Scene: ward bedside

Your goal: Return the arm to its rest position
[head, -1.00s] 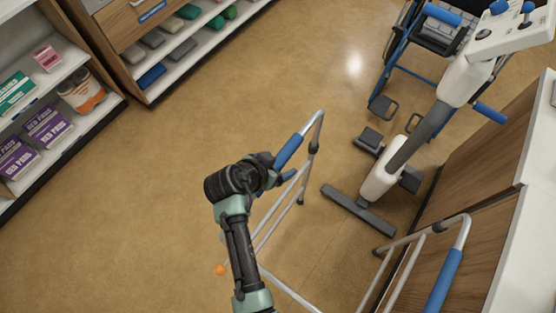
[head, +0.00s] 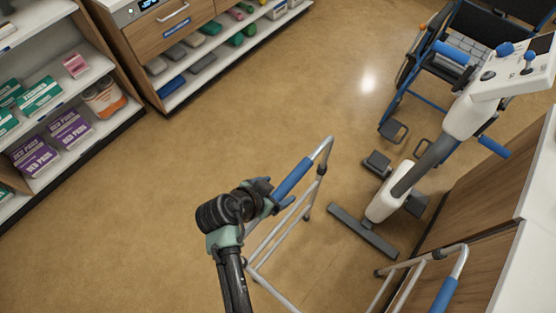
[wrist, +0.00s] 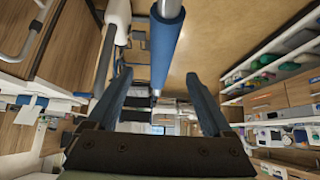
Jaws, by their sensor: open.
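My gripper (head: 277,196) is beside the blue left grip (head: 293,178) of a grey-framed walker (head: 328,152) in the head view. In the wrist view, the two fingers of my gripper (wrist: 160,92) are spread apart. The walker's blue grip (wrist: 166,35) shows beyond and between them, with nothing clamped. Whether a finger touches the grip cannot be told. My arm reaches up from the bottom of the head view, bent at the wrist.
The walker's other blue grip (head: 443,297) is at lower right by a wooden cabinet (head: 490,232). A white-and-grey exercise machine (head: 390,195) and a wheelchair (head: 470,45) stand at right. Shelves with boxes (head: 70,128) line the left. Floor (head: 150,215) left of my arm is clear.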

